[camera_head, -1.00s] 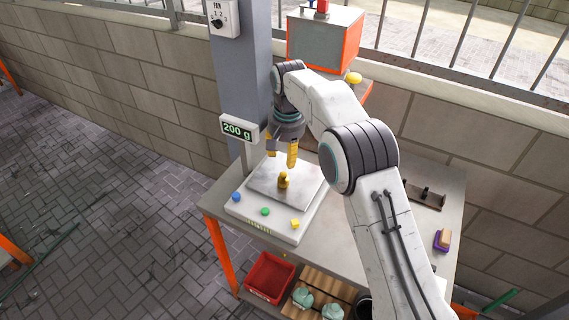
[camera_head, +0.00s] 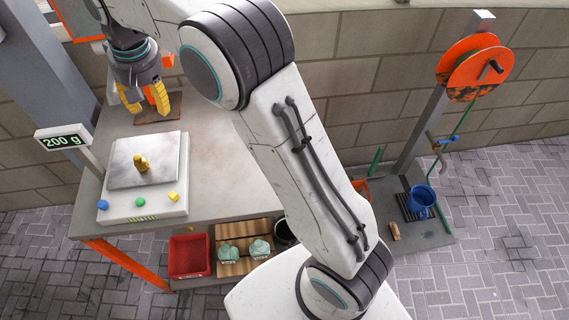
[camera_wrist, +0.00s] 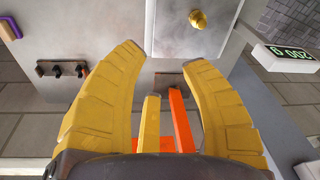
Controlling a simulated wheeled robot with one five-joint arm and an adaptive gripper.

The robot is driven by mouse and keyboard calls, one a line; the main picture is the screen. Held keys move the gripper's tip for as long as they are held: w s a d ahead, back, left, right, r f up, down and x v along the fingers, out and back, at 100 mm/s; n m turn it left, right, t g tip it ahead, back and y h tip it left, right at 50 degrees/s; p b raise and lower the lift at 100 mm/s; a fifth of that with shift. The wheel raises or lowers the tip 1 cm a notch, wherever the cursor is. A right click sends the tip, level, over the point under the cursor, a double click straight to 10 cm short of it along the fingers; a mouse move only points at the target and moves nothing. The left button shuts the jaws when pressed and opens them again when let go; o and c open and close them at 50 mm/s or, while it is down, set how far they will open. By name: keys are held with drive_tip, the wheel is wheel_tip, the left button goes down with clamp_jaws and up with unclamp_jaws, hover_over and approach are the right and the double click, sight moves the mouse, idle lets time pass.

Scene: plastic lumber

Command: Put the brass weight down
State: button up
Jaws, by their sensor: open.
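The brass weight (camera_head: 141,163) stands upright on the metal plate of the white scale (camera_head: 160,204). The scale's display (camera_head: 62,141) reads 200 g. In the wrist view the weight (camera_wrist: 199,19) shows at the top, on the plate (camera_wrist: 170,40). My gripper (camera_head: 147,103) has yellow fingers, spread apart and empty. It is beyond the scale, above the back of the table, clear of the weight. In the wrist view the open fingers (camera_wrist: 163,60) have nothing held between them.
Blue, green and yellow buttons line the scale's front. The grey table (camera_head: 217,165) is bare to the right of the scale. An orange reel (camera_head: 470,66) stands at the right. A stone wall runs behind.

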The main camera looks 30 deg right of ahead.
drive_tip(key=s+d+r+t, duration=0.2)
drive_tip(key=s+d+r, duration=0.3)
drive_tip(key=s+d, duration=0.8)
drive_tip(key=s+d+f, duration=0.2)
drive_tip(key=s, duration=0.6)
drive_tip(key=s+d+f, duration=0.2)
drive_tip(key=s+f, duration=0.1)
drive_tip(key=s, duration=0.4)
drive_tip(key=shift+s+d+t+h, duration=0.3)
drive_tip(key=shift+s+d+h, duration=0.05)
drive_tip(key=shift+d+h, duration=0.05)
drive_tip(key=shift+a, duration=0.1)
idle(1.1)
